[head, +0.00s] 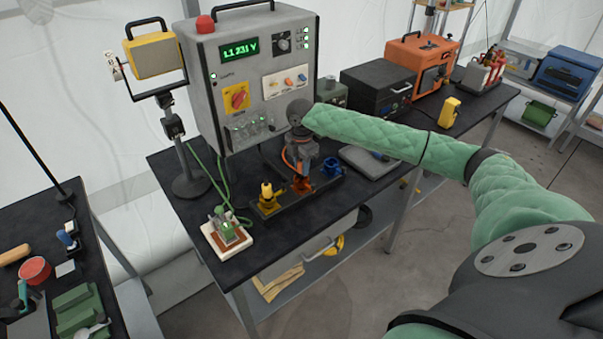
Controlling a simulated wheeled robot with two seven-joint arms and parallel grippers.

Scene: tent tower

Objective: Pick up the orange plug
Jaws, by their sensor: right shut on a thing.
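The orange plug (302,185) is at the middle of a dark rack (283,204) on the black workbench. A yellow plug (267,196) stands to its left and a blue plug (330,168) to its right. My right gripper (302,174) points down from above and is shut on the orange plug. The gripper and wrist hide the plug's top. An orange cable (287,158) shows just behind the gripper. I cannot tell whether the plug is clear of the rack. My left gripper is not in view.
A grey test unit (243,72) with a green display stands behind the rack. A white-based block (226,236) with a green cable sits at front left. A lamp stand (190,186) is at left. A grey flat case (364,160) lies right of the rack.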

